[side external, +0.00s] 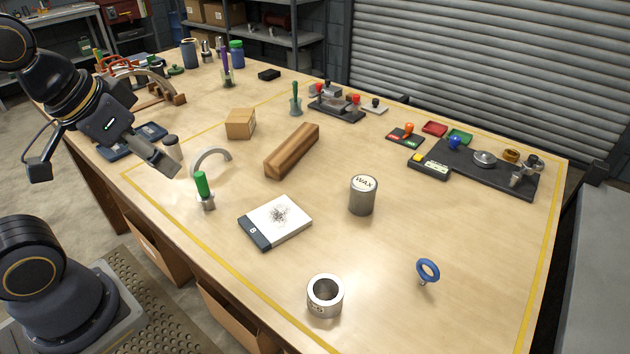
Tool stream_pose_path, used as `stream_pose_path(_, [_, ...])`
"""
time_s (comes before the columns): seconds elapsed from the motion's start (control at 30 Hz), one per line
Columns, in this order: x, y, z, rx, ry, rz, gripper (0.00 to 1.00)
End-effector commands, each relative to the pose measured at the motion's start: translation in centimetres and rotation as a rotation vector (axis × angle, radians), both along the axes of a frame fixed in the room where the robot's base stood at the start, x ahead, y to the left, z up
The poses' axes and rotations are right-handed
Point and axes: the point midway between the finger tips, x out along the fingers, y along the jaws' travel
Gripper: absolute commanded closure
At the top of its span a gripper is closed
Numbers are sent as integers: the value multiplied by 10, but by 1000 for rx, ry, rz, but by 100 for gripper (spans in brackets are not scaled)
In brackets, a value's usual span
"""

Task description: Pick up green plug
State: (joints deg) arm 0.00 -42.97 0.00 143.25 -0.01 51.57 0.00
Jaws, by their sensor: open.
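A green plug (202,184) stands upright in a small metal base (207,203) on the left part of the table. My gripper (167,165) is above the table's left side, up and to the left of the green plug and apart from it. Its fingers point down and to the right. It is open, and nothing shows between the fingers, though they are seen partly from the side. A second green upright piece, with a dark green handle (296,93), stands farther back near the middle.
A grey arch (211,158) stands just behind the green plug. A white and dark box (275,222) lies to its right. A wood block (292,150), a WAX can (363,195), a metal ring (325,296) and a blue ring (428,270) are spread over the table (440,215).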

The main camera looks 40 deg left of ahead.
Motion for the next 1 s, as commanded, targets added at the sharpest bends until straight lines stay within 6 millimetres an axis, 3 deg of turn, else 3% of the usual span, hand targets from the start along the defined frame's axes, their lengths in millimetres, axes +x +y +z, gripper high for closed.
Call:
stream_pose_path(0.17, [-2, 0, 1, -4, 12, 7, 44])
stream_pose_path(0.27, [7, 2, 20, -15, 23, 27, 44])
stream_pose_path(0.4, [40, 20, 36, -37, 128, 116, 44])
stream_pose_path(0.5, [70, 41, 36, -54, 224, 196, 44])
stream_pose_path(0.73, [118, 93, 2, -86, 411, 347, 44])
stream_pose_path(1.0, [122, 113, -38, -101, 491, 400, 44])
